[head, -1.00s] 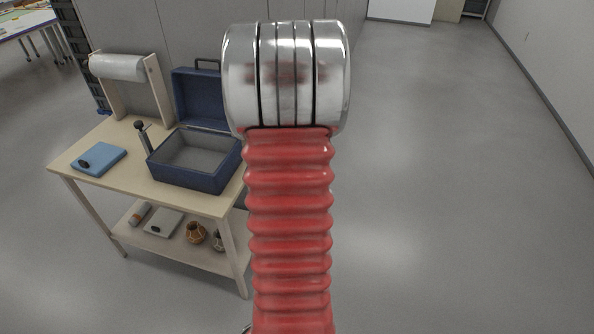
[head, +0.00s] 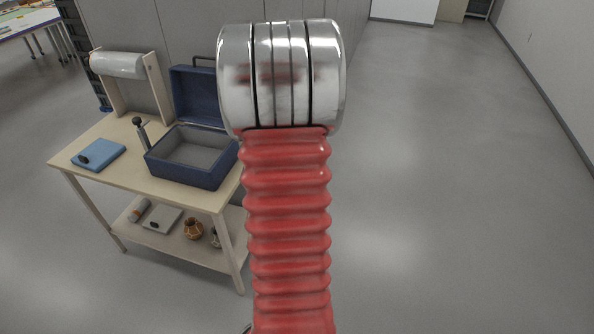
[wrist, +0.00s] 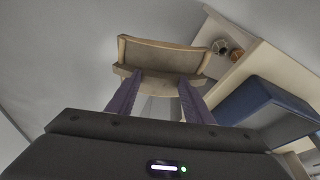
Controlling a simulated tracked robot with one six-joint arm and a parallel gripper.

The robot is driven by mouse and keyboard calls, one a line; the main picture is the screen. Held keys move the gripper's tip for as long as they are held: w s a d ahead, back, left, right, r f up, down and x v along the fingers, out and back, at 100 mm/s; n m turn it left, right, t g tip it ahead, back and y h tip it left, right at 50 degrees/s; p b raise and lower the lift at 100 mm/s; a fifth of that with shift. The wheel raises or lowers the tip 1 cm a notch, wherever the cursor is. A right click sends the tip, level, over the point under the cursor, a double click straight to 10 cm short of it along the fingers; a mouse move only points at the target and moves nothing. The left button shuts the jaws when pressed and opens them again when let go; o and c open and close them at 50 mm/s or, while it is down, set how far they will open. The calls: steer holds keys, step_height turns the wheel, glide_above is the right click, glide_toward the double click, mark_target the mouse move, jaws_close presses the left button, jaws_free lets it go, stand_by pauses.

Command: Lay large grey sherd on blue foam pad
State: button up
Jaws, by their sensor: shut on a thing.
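The blue foam pad (head: 104,151) lies on the left part of the workbench top in the head view, with a small dark piece (head: 83,159) on it. In the wrist view my gripper (wrist: 160,78) has its two purple fingers against a curved grey-brown piece with pale tan edges, which looks like the large grey sherd (wrist: 165,56). It is held in the air, away from the bench. My gripper and the sherd do not show in the head view, where my arm fills the middle. The pad does not show in the wrist view.
An open blue case (head: 190,168) stands on the workbench (head: 128,175), right of the pad. A dark-knobbed post (head: 139,128) stands between them, and a roll in a wooden stand (head: 117,65) is behind. Small pots (head: 193,229) sit on the lower shelf. Open floor (head: 440,180) lies right.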

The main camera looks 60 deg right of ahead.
steer(key=w+a+n+t+y, duration=0.15)
steer(key=w+a+n, duration=0.55)
steer(key=w+a, duration=1.25)
steer(key=w+a+n+y, duration=0.1)
steer(key=w+a+n, duration=0.2)
steer(key=a, duration=1.1)
steer(key=w+a+r+n, duration=0.1)
steer(key=w+a+n, duration=0.2)
steer(key=a, duration=1.1)
steer(key=w, duration=0.2)
steer(key=shift+w+a+t+y, duration=0.2)
steer(key=shift+w+t+y, duration=0.15)
steer(key=shift+w+r, duration=0.1)
